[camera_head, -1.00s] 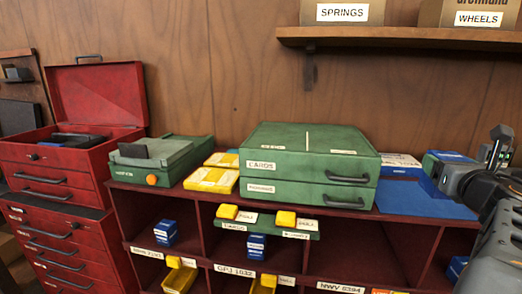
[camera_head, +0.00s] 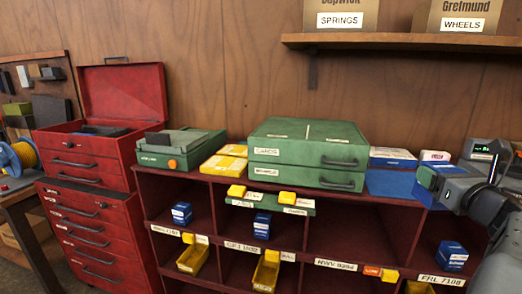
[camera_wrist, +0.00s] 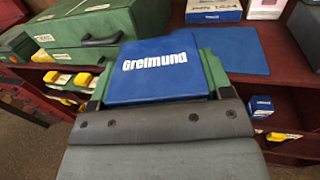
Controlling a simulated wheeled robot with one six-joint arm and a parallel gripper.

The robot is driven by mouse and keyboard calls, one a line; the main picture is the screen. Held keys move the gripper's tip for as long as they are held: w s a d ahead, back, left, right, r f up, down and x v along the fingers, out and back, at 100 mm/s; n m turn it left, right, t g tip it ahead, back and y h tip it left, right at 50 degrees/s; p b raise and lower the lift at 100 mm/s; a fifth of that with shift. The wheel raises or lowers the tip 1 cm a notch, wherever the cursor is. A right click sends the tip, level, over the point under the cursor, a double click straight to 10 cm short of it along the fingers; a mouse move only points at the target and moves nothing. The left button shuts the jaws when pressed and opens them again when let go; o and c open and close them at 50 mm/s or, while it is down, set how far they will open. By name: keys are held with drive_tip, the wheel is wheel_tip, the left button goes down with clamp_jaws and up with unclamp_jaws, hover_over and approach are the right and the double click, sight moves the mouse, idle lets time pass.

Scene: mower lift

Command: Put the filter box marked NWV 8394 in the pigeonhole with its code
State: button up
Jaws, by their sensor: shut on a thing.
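My gripper (camera_head: 432,178) is at the right in the head view, above the right end of the red shelf unit. It is shut on a blue filter box (camera_wrist: 152,68) lettered "Grefmund", held between its green finger pads in the wrist view. The box's code is not visible, so I cannot confirm NWV 8394. The label NWV 8394 (camera_head: 336,265) is on a shelf edge right of centre. The pigeonhole (camera_head: 345,238) above that label looks empty and dark. My gripper is above and to the right of it.
Blue boxes stand in neighbouring pigeonholes, above GPJ 1032 (camera_head: 262,226) and FRL 7108 (camera_head: 452,256). A green drawer case (camera_head: 305,155) and a blue mat (camera_head: 392,184) lie on the unit's top. Yellow bins (camera_head: 266,272) stand below. A wall shelf (camera_head: 400,42) hangs above.

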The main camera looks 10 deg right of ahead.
drive_tip(key=w+a+f+n+g+y, duration=0.1)
drive_tip(key=w+a+f+n+y, duration=0.4)
drive_tip(key=f, duration=0.6)
drive_tip(key=w+a+f+n+g+y, duration=0.1)
drive_tip(key=w+a+f+n+y, duration=0.1)
drive_tip(key=w+a+f+y, duration=0.75)
drive_tip(key=s+a+f+n+g+y, duration=0.1)
drive_tip(key=a+f+n+g, duration=0.1)
drive_tip(key=a+f, duration=0.5)
drive_tip(key=s+a+f+n+g+y, duration=0.1)
drive_tip(key=s+a+f+n+g, duration=0.1)
drive_tip(key=a+f, duration=0.6)
wheel_tip(320, 180, down, 7)
drive_tip(key=shift+a+n+g+y+p, duration=0.25)
drive_tip(key=shift+n+g+y+p, duration=0.1)
drive_tip(key=shift+n+g, duration=0.3)
drive_tip(key=shift+d, duration=0.1)
